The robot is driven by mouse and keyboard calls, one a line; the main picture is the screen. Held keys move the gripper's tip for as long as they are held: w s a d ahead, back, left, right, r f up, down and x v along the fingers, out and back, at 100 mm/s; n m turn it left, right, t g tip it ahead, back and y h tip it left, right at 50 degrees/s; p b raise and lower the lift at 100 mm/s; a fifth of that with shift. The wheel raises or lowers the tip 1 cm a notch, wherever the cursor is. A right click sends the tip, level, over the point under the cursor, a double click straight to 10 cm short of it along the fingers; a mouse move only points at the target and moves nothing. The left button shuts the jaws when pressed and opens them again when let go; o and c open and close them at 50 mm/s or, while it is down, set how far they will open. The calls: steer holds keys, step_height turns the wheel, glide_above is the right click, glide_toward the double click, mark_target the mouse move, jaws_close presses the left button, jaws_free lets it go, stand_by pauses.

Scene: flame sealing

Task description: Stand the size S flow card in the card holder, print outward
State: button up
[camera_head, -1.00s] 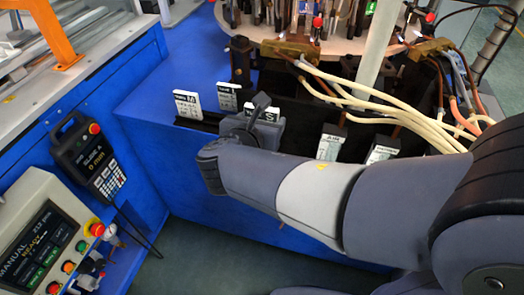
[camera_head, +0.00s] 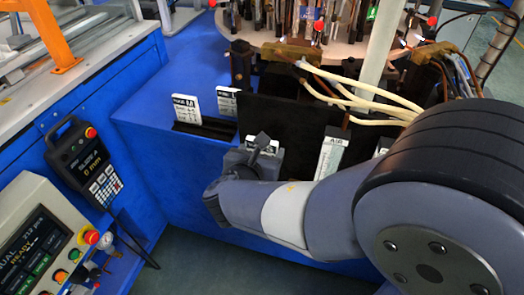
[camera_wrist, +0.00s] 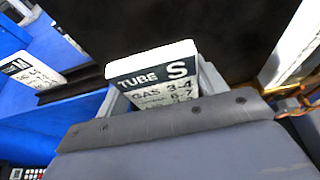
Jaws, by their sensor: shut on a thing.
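The size S flow card (camera_wrist: 152,72) is a white card with a dark "TUBE S" header and "GAS 3-4" below. It is gripped in my gripper (camera_wrist: 168,88), its top part standing out of the jaws and its print toward the wrist camera. The jaws hide its lower part. In the head view my gripper (camera_head: 256,156) is in front of the black panel, and only the card's top edge shows. The card holder (camera_head: 190,129) is a dark slotted strip on the blue ledge, left of and beyond my gripper. The held card appears apart from it.
An M card (camera_head: 186,109) and another white card (camera_head: 227,101) stand along the holder, left of my gripper. A black panel (camera_head: 300,118) rises behind my gripper. An "AIR" flow meter (camera_head: 330,154) stands to the right, with pale hoses (camera_head: 370,105) above.

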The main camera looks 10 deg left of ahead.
steer(key=o, duration=1)
steer(key=shift+s+r+p, duration=0.1)
steer(key=shift+r+p, duration=0.15)
steer(key=shift+p, duration=0.05)
steer(key=p+v, duration=0.1)
steer(key=v, duration=1)
steer(key=shift+s+p, duration=0.4)
steer(key=shift+o, duration=0.2)
steer(key=shift+o, duration=1)
